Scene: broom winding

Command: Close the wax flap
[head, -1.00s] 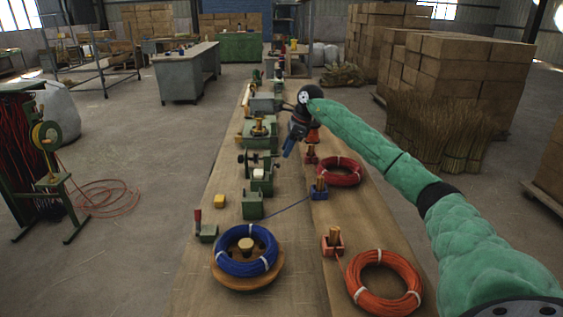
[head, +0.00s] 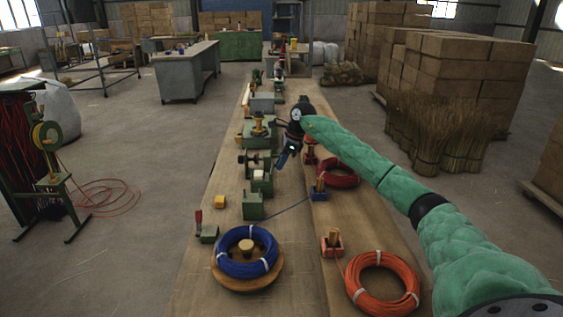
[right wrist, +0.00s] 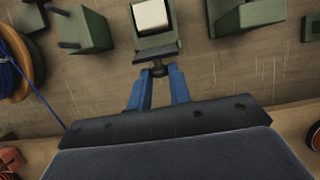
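The wax holder is a small green box on the bench with a pale wax block (right wrist: 151,15) in it, which also shows in the head view (head: 258,174). The block's top is uncovered. A green flap (right wrist: 157,50) lies on the box's near side in the right wrist view, with a dark round knob (right wrist: 159,69) at its edge. My right gripper (right wrist: 159,80) has its blue fingers apart, with the knob close to and between the tips. No contact is clear. In the head view my right gripper (head: 281,160) is just right of the holder. My left gripper is out of view.
A blue wire coil (head: 247,251) sits on a wooden reel at the near left, its strand running right across the bench. Red (head: 338,172) and orange (head: 382,283) coils lie on the right side. Other green fixtures (head: 253,206) stand close around the holder.

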